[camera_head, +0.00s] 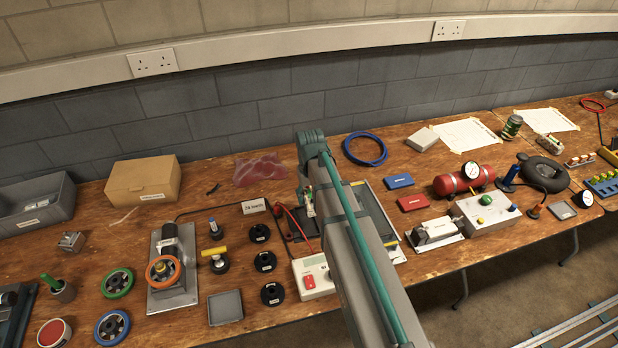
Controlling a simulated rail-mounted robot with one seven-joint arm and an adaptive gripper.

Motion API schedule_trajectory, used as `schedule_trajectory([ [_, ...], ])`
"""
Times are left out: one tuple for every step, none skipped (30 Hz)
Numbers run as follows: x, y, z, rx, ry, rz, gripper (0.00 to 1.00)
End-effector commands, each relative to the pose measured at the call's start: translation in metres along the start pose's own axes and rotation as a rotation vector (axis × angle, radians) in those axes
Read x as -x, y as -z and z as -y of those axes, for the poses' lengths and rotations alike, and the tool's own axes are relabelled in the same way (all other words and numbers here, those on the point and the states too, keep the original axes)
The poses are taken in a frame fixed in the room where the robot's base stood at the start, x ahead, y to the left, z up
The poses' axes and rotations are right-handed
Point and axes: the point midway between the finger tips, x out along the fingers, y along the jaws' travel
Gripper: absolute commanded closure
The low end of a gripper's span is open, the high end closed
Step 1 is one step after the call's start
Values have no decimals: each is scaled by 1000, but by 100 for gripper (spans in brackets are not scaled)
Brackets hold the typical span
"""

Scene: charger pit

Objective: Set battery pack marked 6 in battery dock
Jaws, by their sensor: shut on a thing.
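My gripper (307,200) shows only in part, below the bent end of my arm, over the middle of the bench. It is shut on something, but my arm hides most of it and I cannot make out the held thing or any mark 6. A dark flat unit (300,230) lies just under the gripper; I cannot tell whether it is the battery dock. A white meter box (314,276) with a red button and red lead stands in front of it. A grey tray (388,212) shows right of my arm, partly hidden.
A small label card (255,206) stands left of the gripper, with black discs (265,261) in front. A blue box (398,181) and a red box (412,202) lie right of my arm. A white machine (485,213) and red tank (465,181) crowd the right.

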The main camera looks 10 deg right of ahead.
Motion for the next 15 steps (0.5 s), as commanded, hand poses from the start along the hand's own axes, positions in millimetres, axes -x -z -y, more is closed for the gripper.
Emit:
schedule_trajectory([
  [2,-3,0,2,0,2,100],
  [-1,-4,0,3,0,2,100],
  [-4,-5,0,4,0,2,100],
  [-7,-5,0,5,0,1,100],
  [-9,-6,0,6,0,1,100],
  [-12,-6,0,6,0,1,100],
  [-13,-7,0,7,0,1,100],
  [-14,-7,0,7,0,0,100],
  [-16,-7,0,8,0,0,100],
  [-17,-7,0,8,0,-1,100],
  [-18,-7,0,8,0,-1,100],
  [-20,-8,0,9,0,-1,100],
  [-21,-8,0,9,0,-1,100],
  [-22,-8,0,9,0,-1,100],
  [-24,-8,0,9,0,-1,100],
])
